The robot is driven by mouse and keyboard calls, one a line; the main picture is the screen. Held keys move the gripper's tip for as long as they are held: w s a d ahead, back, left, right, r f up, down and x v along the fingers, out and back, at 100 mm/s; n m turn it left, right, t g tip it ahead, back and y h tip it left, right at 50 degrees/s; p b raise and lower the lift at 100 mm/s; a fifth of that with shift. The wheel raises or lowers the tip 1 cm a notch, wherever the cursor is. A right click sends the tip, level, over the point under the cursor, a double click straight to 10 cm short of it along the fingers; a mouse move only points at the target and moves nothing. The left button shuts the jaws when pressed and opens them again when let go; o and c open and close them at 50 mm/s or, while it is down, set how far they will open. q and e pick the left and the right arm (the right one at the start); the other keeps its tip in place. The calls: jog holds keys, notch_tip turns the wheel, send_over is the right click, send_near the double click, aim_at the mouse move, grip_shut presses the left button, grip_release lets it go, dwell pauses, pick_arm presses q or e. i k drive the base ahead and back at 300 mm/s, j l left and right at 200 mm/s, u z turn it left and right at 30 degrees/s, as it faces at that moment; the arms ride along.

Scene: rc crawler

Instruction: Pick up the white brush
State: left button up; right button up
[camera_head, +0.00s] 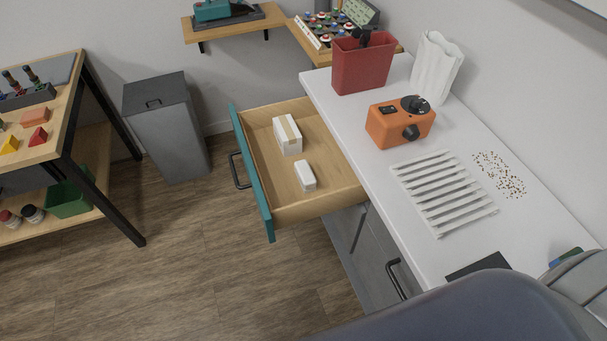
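I cannot make out a white brush for certain in the head view. An open drawer (257,168) with a teal front holds a white box with a tan strip (288,135) and a smaller plain white block (305,176). Neither shows visible bristles. On the white counter (372,166) lies a set of white parallel slats (443,193). Neither of my grippers is in view. A large dark rounded shape, which may be part of my arm, covers the bottom right and hides the counter's near end.
A red bin (361,66), a white crinkled bag (435,66) and an orange device (400,124) stand on the counter. Small brown bits (499,175) lie scattered near the wall. A grey trash bin (167,130) and a wooden shelf unit (62,125) are left. Floor between is clear.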

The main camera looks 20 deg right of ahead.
aim_at(307, 181)
jog(key=k+j, duration=0.3)
jog(key=j, duration=0.15)
jog(key=i+j+z, duration=0.15)
jog(key=z, duration=0.25)
jog(key=i+j+z, duration=0.2)
jog(key=z, duration=0.15)
jog(key=i+j+z, duration=0.15)
jog(key=z, duration=0.25)
jog(key=j, duration=0.1)
